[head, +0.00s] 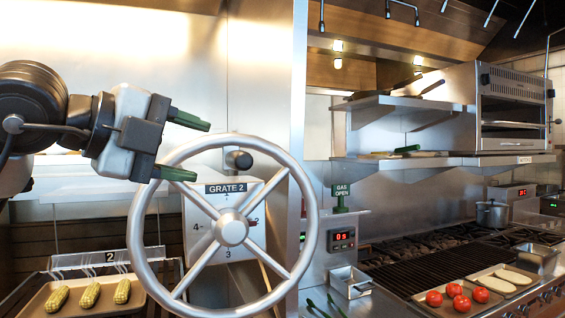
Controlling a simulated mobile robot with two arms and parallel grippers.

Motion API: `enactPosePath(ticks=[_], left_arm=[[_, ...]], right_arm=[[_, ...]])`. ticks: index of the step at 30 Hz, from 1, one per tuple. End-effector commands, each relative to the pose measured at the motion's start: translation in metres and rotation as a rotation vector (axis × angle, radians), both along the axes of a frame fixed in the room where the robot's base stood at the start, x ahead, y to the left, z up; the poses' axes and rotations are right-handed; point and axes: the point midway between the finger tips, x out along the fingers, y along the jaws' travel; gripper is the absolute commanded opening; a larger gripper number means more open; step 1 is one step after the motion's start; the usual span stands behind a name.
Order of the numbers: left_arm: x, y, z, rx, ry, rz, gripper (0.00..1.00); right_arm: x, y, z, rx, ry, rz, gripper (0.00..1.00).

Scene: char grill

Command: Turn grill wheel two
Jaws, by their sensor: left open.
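The grate wheel (310,215) is a large silver hand wheel with four spokes, a central hub and a dark knob (239,160) near its top. My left gripper (198,150) is open and empty at the wheel's upper left. Its lower green finger is close to the rim; contact cannot be told. Two green tips at the bottom edge may be my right gripper (322,305).
A tray with several corn cobs (90,294) lies at the lower left under a "2" tag. At right are a grill (430,268), tomatoes (453,290), a pot (491,214) and a "GAS OPEN" sign (341,190). A steel post (297,90) stands behind the wheel.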

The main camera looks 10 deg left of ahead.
Motion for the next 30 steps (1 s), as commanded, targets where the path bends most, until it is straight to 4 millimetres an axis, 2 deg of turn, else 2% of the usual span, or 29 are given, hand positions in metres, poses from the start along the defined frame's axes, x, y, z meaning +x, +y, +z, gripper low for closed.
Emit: enactPosePath(ticks=[3,5,12,15,17,24,30], left_arm=[[0.002,0.005,0.004,-0.002,0.001,0.033,0.55],[0.006,0.001,0.003,-0.001,0.004,0.032,0.55],[0.041,-0.022,-0.007,0.001,0.005,0.026,0.55],[0.057,-0.032,-0.012,0.0,0.005,0.026,0.55],[0.065,-0.037,-0.015,0.0,0.005,0.025,0.55],[0.084,-0.05,-0.022,-0.002,0.002,0.026,0.55],[0.086,-0.051,-0.024,-0.002,0.002,0.026,0.55]], right_arm=[[0.012,-0.009,0.003,-0.012,-0.017,0.001,0.0],[0.01,-0.01,0.005,-0.012,-0.014,0.001,0.0],[-0.031,0.015,0.018,0.018,0.045,-0.003,0.0],[-0.035,0.018,0.025,0.022,0.052,-0.001,0.0],[-0.033,0.017,0.028,0.02,0.049,0.0,0.0],[-0.005,0.005,0.036,0.007,0.006,-0.001,0.0],[-0.006,0.003,0.036,0.005,0.008,-0.004,0.0]])
